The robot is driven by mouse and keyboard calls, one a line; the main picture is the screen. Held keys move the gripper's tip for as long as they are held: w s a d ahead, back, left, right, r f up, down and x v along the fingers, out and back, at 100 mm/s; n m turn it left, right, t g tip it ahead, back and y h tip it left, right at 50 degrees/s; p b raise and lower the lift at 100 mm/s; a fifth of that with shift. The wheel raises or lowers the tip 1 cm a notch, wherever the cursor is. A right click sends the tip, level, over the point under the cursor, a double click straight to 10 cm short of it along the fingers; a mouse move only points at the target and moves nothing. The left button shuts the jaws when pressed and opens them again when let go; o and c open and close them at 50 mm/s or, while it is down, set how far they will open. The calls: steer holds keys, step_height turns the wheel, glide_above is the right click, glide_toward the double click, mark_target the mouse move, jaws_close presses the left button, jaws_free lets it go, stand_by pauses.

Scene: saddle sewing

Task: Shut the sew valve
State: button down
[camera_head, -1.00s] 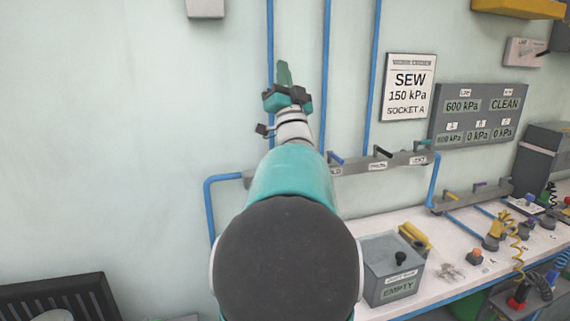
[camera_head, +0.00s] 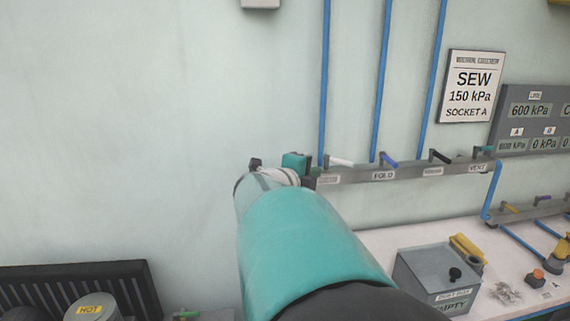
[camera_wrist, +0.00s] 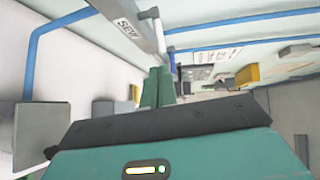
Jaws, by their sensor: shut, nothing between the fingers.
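The sew valve is the leftmost on the grey valve bar (camera_head: 405,172). Its white handle (camera_head: 341,161) points right along the bar. In the wrist view the SEW label (camera_wrist: 128,27) shows on the bar, with the white handle (camera_wrist: 149,14) beside it. My gripper (camera_head: 309,163) is at the bar's left end, just left of the white handle, partly hidden by my arm. In the wrist view my gripper (camera_wrist: 158,80) has its green fingers together, with nothing between them, below the white handle. I cannot tell whether it touches the bar.
A blue handle (camera_head: 388,161), a black handle (camera_head: 440,156) and a teal handle (camera_head: 484,149) follow to the right. Blue pipes (camera_head: 383,80) rise from the bar. A grey box (camera_head: 432,272) stands on the white bench below. The wall at left is bare.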

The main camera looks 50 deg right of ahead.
mark_target(342, 163)
steer(key=d+f, duration=0.1)
steer(key=d, duration=0.8)
steer(key=d+f, duration=0.1)
steer(key=d, duration=0.3)
steer(key=shift+d+f, duration=0.3)
steer(key=shift+f, duration=0.05)
